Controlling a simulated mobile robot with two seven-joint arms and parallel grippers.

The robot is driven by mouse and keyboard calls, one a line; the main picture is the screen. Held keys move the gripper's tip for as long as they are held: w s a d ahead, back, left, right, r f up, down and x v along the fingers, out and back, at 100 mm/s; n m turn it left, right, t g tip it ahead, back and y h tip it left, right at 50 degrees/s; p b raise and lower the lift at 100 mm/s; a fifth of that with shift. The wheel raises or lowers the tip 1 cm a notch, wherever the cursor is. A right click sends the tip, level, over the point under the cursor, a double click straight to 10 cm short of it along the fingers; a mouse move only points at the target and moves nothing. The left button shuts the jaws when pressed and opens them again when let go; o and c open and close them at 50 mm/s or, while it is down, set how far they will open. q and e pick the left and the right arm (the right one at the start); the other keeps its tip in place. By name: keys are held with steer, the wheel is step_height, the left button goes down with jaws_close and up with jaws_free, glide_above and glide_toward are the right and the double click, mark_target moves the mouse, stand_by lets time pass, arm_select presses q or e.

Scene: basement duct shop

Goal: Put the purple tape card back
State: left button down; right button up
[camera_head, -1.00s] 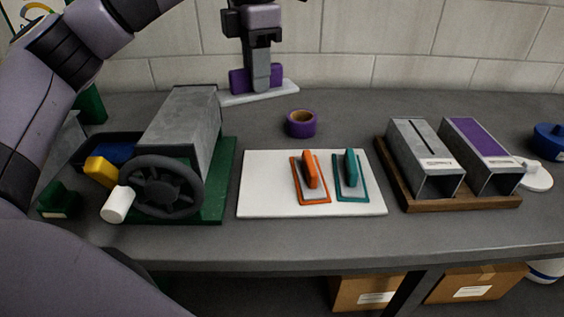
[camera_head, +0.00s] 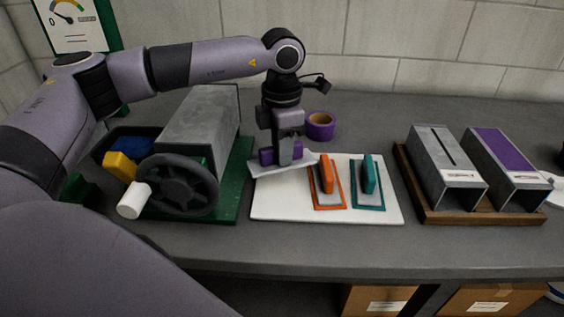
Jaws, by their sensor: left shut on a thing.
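The purple tape card has a purple grip block (camera_head: 266,157) on a flat pale plate (camera_head: 272,170). My left gripper (camera_head: 285,152) points down and is shut on the purple block, partly hiding it. The card is over the back left part of a white board (camera_head: 282,206), tilted in the picture relative to the board's edges. I cannot tell whether its plate touches the board. An orange card (camera_head: 327,178) and a teal card (camera_head: 369,180) stand on the board's right half. My right gripper is not in view.
A purple tape roll (camera_head: 320,126) stands just behind the board. A grey duct machine with a black handwheel (camera_head: 178,185) is on the left. A wooden tray (camera_head: 426,214) with two metal duct pieces is on the right. The board's front left is bare.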

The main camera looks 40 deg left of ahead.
arm_select(q)
steer(key=shift+f, duration=2)
steer(key=c, duration=1)
jaws_free()
steer(key=shift+f, duration=0.1)
steer(key=shift+o, duration=0.2)
step_height(320, 180, up, 12)
steer(key=shift+r, duration=0.1)
